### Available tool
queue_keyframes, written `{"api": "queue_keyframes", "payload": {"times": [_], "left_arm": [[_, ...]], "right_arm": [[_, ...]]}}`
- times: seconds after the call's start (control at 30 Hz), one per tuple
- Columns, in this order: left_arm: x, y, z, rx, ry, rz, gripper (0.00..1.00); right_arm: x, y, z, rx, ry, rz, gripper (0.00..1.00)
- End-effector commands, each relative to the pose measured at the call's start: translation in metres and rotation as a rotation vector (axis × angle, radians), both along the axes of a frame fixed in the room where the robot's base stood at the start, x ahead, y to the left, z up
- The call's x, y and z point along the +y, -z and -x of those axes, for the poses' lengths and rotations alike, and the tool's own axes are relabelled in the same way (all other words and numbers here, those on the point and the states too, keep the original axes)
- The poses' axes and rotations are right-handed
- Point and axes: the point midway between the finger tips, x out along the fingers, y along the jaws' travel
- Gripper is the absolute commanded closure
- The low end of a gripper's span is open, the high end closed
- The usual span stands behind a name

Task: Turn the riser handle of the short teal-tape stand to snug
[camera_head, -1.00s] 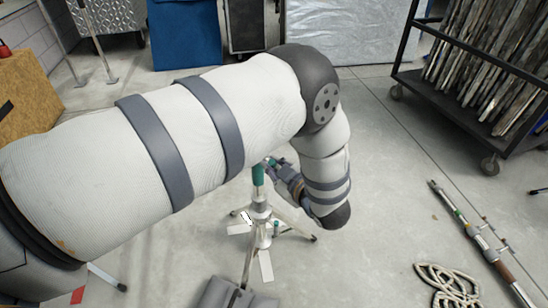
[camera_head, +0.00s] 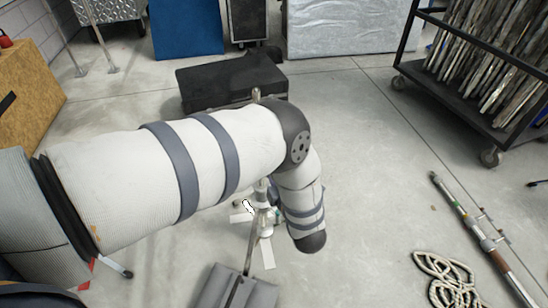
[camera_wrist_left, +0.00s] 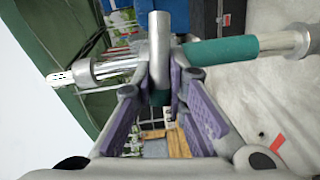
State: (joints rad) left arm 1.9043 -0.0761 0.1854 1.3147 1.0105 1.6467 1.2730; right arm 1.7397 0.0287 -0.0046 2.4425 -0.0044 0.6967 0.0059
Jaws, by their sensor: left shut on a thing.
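The stand with teal tape (camera_wrist_left: 222,50) lies sideways across the left wrist view, its metal tube showing at both sides. Its riser handle (camera_wrist_left: 158,38), a rounded grey metal piece, sits between the purple-padded fingers of my left gripper (camera_wrist_left: 160,88), which is shut on it. In the head view my left arm covers the stand's middle and most of the gripper. The stand's top (camera_head: 256,95) shows above the arm, and its lower part (camera_head: 265,222) with splayed legs shows below. The teal tape is hidden there. My right gripper is not in view.
A grey sandbag (camera_head: 215,290) lies at the stand's near leg. A black case (camera_head: 210,80) lies behind the arm. A coiled rope (camera_head: 450,278) and a long pole (camera_head: 470,225) lie at right. A loaded cart (camera_head: 470,100) stands at back right. Floor between is clear.

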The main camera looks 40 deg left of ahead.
Motion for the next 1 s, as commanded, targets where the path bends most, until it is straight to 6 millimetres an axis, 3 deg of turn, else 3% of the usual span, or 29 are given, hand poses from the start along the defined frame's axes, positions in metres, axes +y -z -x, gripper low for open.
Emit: {"api": "queue_keyframes", "payload": {"times": [0.4, 0.9, 0.93, 1.0], "left_arm": [[0.0, 0.0026, 0.0002, -0.139, 0.0, 0.029, 1.0], [-0.0002, 0.0026, 0.0002, -0.151, 0.0, 0.031, 1.0], [-0.0002, 0.0026, 0.0001, -0.151, 0.0, 0.031, 0.8], [-0.0002, 0.0026, 0.0001, -0.151, 0.0, 0.031, 0.66]], "right_arm": [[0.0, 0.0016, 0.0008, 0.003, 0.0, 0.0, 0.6], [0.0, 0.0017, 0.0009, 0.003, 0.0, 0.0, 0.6], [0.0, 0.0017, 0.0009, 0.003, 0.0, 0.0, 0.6], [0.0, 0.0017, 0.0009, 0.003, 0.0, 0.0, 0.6]]}}
